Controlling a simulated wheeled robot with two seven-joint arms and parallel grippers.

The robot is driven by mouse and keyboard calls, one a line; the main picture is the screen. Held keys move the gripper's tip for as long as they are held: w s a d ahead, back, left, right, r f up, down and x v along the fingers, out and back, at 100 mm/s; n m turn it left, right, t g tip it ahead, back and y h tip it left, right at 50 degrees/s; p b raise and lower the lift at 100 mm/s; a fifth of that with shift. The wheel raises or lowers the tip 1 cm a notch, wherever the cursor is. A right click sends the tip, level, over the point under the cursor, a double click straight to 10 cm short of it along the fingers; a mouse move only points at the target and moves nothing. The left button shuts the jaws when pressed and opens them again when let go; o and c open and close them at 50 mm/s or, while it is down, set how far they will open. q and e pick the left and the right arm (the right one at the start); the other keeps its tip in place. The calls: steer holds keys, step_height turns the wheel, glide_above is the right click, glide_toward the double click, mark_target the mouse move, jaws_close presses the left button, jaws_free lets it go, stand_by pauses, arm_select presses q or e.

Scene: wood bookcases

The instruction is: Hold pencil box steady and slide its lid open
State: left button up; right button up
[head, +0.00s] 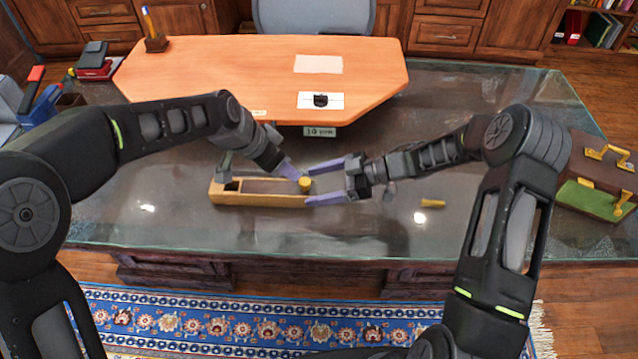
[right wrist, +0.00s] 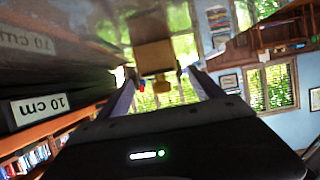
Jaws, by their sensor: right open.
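The wooden pencil box (head: 228,197) lies lengthwise on the glass tabletop, its darker lid (head: 265,187) on top. A yellow knob (head: 305,184) is at its right end. My right gripper (head: 309,183) is open, its purple fingers pointing left on either side of the knob. In the right wrist view the box end (right wrist: 154,55) and the knob (right wrist: 161,86) show between the spread fingers (right wrist: 158,78); I cannot tell whether they touch.
A raised orange board (head: 230,70) with a "10 cm" label (head: 320,131) stands behind the box. A brown case (head: 590,185) is at the far right. Glass (head: 150,220) in front is clear.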

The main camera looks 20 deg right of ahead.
mark_target(297, 189)
steer(key=x, duration=0.7)
steer(key=shift+w+a+f, duration=0.15)
steer(key=shift+a, duration=0.15)
steer(key=shift+c, duration=0.4)
jaws_close()
